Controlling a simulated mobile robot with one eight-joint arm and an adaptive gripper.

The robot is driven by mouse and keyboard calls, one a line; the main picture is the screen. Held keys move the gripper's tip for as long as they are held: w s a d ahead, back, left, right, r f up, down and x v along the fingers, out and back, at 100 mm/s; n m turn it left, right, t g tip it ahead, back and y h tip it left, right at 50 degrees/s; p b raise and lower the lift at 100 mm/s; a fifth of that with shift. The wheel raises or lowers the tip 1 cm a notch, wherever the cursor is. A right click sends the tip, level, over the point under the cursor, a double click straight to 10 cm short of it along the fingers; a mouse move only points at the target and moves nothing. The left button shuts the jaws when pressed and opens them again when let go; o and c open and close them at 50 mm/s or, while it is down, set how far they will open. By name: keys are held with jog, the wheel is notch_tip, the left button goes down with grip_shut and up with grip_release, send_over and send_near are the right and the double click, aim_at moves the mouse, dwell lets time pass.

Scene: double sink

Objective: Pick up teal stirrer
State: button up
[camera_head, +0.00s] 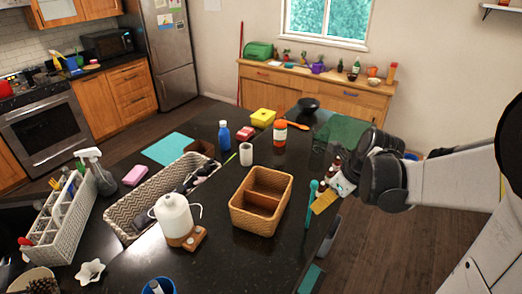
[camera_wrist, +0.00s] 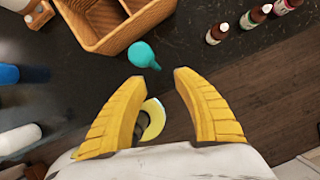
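The teal stirrer (camera_head: 309,208) is near the right edge of the dark counter, to the right of the wicker basket in the head view. In the wrist view its rounded teal end (camera_wrist: 143,54) shows just beyond the fingertips, with a short tip pointing toward the gap between them. My gripper (camera_wrist: 160,76) has its two yellow fingers spread, with no stirrer between them. In the head view one yellow finger of my gripper (camera_head: 324,201) shows right beside the stirrer, and the other is hidden. I cannot tell whether they touch.
The two-compartment wicker basket (camera_head: 241,213) stands close on the left. Small brown bottles (camera_wrist: 253,17) stand near the counter edge. An orange-capped bottle (camera_head: 280,134) and a white cup (camera_head: 246,154) stand farther back. A yellow ring-like thing (camera_wrist: 153,119) lies below the fingers.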

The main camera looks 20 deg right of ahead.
jog(key=d+x, duration=0.1)
jog(key=x, duration=0.2)
jog(key=b, duration=0.1)
send_over(307, 228)
jog(key=f, duration=0.5)
jog(key=shift+w+d, duration=0.1)
jog(key=shift+w, duration=0.2)
jog(key=shift+s, duration=0.1)
jog(key=shift+c, duration=0.4)
grip_shut()
